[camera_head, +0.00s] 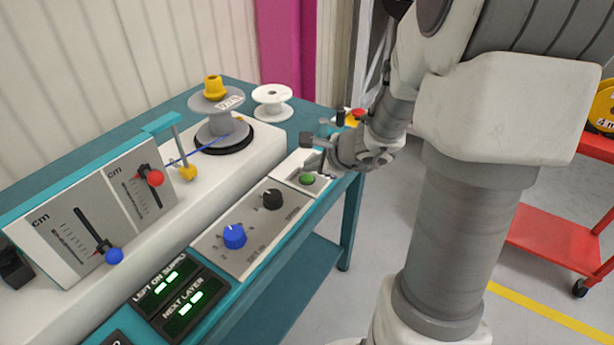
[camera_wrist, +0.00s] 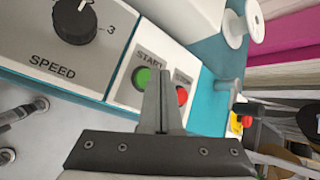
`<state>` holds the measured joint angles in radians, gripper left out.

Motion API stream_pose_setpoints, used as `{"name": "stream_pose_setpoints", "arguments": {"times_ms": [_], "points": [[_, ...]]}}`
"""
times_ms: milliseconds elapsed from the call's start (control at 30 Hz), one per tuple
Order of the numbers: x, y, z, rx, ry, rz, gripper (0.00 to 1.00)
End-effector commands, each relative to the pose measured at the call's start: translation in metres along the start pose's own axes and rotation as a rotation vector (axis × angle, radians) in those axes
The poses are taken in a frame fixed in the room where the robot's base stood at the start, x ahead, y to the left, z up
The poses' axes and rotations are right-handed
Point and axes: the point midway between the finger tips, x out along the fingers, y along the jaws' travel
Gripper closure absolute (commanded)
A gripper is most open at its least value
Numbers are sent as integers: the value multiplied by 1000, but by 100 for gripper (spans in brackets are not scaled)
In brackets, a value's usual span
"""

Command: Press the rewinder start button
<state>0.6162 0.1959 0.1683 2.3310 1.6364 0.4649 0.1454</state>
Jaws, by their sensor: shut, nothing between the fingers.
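The green start button (camera_head: 307,178) is at the far right end of the rewinder's control panel. In the wrist view the green button (camera_wrist: 142,78) lies under the START label, partly behind my finger. My gripper (camera_head: 314,166) is shut and empty over that end of the panel. In the wrist view my gripper's fingertips (camera_wrist: 164,75) are together, between the green button and a red button (camera_wrist: 182,96). Whether the fingertips touch the panel cannot be told. The red button is hidden in the head view.
A black speed knob (camera_head: 272,199) and blue knob (camera_head: 235,236) sit left along the panel. A grey reel (camera_head: 220,125) and an empty white reel (camera_head: 272,103) stand behind. A red emergency button (camera_head: 357,114) is at the bench's end. A red cart (camera_head: 555,238) stands right.

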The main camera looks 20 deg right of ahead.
Motion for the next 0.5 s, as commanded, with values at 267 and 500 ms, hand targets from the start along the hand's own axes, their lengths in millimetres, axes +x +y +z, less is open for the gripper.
{"name": "stream_pose_setpoints", "arguments": {"times_ms": [267,500], "points": [[6,4,-4,1,0,-1,100],[6,4,-4,0,0,0,100]]}}
